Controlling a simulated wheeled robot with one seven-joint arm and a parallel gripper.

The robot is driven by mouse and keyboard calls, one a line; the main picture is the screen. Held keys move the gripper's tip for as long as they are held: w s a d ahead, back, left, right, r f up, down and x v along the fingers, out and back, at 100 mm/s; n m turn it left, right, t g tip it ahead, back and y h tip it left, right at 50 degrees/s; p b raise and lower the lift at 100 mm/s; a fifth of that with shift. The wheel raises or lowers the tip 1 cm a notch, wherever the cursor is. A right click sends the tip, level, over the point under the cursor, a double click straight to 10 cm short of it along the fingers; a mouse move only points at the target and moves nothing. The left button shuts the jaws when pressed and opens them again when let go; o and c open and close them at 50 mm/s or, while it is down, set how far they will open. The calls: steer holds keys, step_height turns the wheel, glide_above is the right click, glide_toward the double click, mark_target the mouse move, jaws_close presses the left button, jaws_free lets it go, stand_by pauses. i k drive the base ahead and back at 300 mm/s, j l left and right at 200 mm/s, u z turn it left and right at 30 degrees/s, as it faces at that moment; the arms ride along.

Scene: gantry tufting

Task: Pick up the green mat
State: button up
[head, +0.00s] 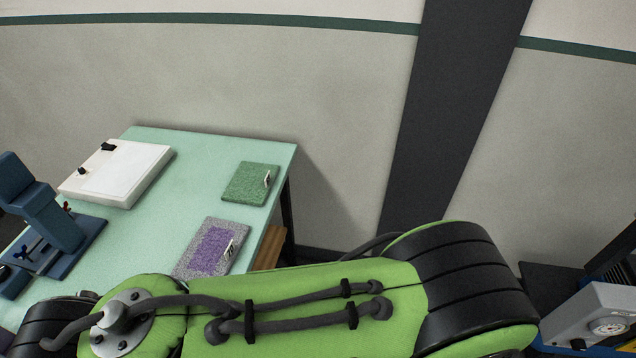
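The green mat (246,183) lies flat on the pale green table (215,150), near its right edge. A small upright white tag with dark marks stands at the mat's right side. My green and black arm crosses the bottom of the head view, in front of the table. My gripper is not visible in this view. Nothing touches the mat.
A grey mat with a purple middle (209,249) lies nearer, partly hidden by my arm. A white box (116,173) and a blue machine (50,225) stand at the left. A dark pillar (447,110) rises behind. A grey device with a dial (590,318) is at lower right.

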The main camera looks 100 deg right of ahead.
mark_target(252, 182)
steer(key=z, duration=2.95)
steer(key=i+l+u, duration=0.2)
steer(key=u, duration=0.2)
steer(key=i+l+u, duration=0.2)
steer(key=u, duration=0.2)
steer(key=i+l+u, duration=0.15)
steer(key=l+u, duration=0.25)
steer(key=i+l+u, duration=0.1)
steer(key=l+u, duration=0.3)
